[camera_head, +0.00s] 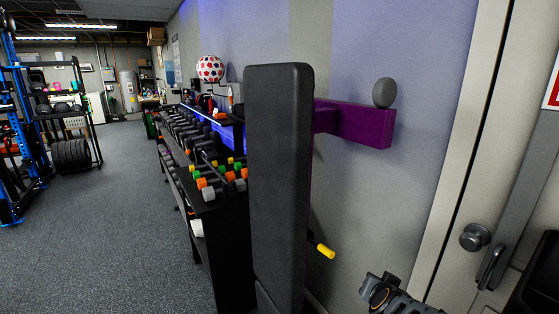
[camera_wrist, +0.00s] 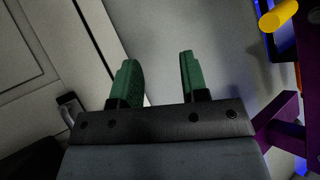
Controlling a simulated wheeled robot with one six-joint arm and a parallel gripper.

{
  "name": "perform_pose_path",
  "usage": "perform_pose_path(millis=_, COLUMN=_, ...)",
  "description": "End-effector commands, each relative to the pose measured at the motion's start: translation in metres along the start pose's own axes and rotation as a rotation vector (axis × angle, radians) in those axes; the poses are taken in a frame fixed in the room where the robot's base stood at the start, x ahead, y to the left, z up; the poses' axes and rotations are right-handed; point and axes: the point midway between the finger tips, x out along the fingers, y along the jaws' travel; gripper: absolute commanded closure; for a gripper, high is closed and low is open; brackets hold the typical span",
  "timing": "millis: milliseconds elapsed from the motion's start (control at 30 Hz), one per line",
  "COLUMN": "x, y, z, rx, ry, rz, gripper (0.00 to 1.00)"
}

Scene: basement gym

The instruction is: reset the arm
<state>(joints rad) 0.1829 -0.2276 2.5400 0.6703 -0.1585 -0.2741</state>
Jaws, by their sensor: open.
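My gripper (camera_wrist: 160,80) shows in the wrist view with its two green fingers well apart and nothing between them. Behind the gap is a plain pale wall and a light strip, perhaps a door frame. In the head view the fingers cannot be made out; a dark jointed part with an orange ring at the bottom right looks like part of my arm.
A black padded bench (camera_head: 278,170) stands upright close ahead, with a purple arm (camera_head: 355,124) and a yellow handle (camera_head: 326,251). A dumbbell rack (camera_head: 225,235) lies behind it. A door with a round knob (camera_head: 475,237) is at right.

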Motion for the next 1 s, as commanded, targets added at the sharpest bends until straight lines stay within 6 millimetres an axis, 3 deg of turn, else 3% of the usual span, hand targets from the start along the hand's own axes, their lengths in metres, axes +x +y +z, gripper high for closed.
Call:
perform_pose_path(millis=33, x=-0.016, y=-0.018, z=0.003, rx=-0.035, ry=-0.096, rz=-0.058, gripper=0.59)
perform_pose_path(millis=100, x=-0.037, y=-0.033, z=0.017, rx=-0.096, ry=-0.249, rz=-0.116, gripper=0.59)
perform_pose_path(millis=267, x=-0.100, y=-0.045, z=0.034, rx=-0.268, ry=-0.555, rz=-0.137, gripper=0.59)
perform_pose_path(millis=400, x=-0.161, y=-0.038, z=0.022, rx=-0.434, ry=-0.720, rz=-0.071, gripper=0.59)
perform_pose_path(millis=500, x=-0.188, y=-0.039, z=0.003, rx=-0.527, ry=-0.718, rz=-0.052, gripper=0.59)
perform_pose_path(millis=700, x=-0.205, y=-0.052, z=-0.015, rx=-0.560, ry=-0.667, rz=-0.084, gripper=0.59)
perform_pose_path(millis=1000, x=-0.205, y=-0.054, z=-0.014, rx=-0.563, ry=-0.666, rz=-0.090, gripper=0.59)
